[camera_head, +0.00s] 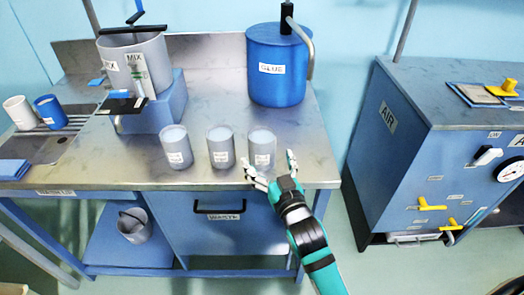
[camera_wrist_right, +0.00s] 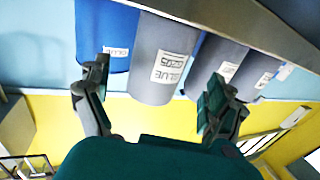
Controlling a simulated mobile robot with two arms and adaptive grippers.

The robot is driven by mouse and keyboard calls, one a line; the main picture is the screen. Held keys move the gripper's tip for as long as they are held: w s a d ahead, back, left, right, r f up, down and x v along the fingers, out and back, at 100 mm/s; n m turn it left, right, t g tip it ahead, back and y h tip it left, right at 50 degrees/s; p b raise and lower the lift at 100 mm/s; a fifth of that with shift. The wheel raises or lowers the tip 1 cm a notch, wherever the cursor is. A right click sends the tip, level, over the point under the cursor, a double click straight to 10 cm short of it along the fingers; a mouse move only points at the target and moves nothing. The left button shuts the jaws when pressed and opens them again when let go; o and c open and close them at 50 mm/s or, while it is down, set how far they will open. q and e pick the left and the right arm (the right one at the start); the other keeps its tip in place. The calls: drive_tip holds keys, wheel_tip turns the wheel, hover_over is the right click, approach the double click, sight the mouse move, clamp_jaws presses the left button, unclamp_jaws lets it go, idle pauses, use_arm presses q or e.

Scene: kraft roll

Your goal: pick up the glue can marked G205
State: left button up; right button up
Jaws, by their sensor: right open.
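Three grey cans with white labels stand upright in a row at the bench's front. The rightmost is the glue can (camera_head: 261,147); in the right wrist view its label reads GLUE G205 (camera_wrist_right: 164,60). The middle can (camera_head: 220,148) and left can (camera_head: 176,147) stand beside it, their labels too small to read. My right gripper (camera_head: 270,166) is open at the front right of the rightmost can. In the wrist view the G205 can appears between the open fingers (camera_wrist_right: 155,80), beyond them; contact is not clear. My left gripper is out of view.
A large blue GLUE drum (camera_head: 276,72) stands behind the cans on the metal bench (camera_head: 210,95). A mixing pot (camera_head: 138,62) on a blue stand is at the back left. A blue AIR cabinet (camera_head: 400,135) stands right, across a gap. Open bench lies between pot and drum.

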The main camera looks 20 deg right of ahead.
sight(267, 147)
drive_tip(key=w, duration=0.5)
drive_tip(key=shift+f, duration=0.25)
drive_tip(key=shift+c, duration=0.4)
drive_tip(key=shift+r, duration=0.1)
drive_tip(key=c, duration=1.6)
drive_tip(key=shift+r, duration=0.1)
drive_tip(key=shift+r+p, duration=0.3)
drive_tip(key=shift+r, duration=1.4)
drive_tip(key=shift+s+d+r+b, duration=0.15)
drive_tip(key=shift+s+d+r, duration=0.05)
drive_tip(key=shift+s+d, duration=1.7)
drive_tip(key=shift+s+d+r+b, duration=0.15)
drive_tip(key=shift+s+d+r, duration=0.1)
drive_tip(key=shift+s+d, duration=1.55)
drive_tip(key=shift+s+d+r+b, duration=0.15)
drive_tip(key=shift+s+d+r, duration=0.05)
drive_tip(key=shift+s+d, duration=1.7)
drive_tip(key=shift+s, duration=0.15)
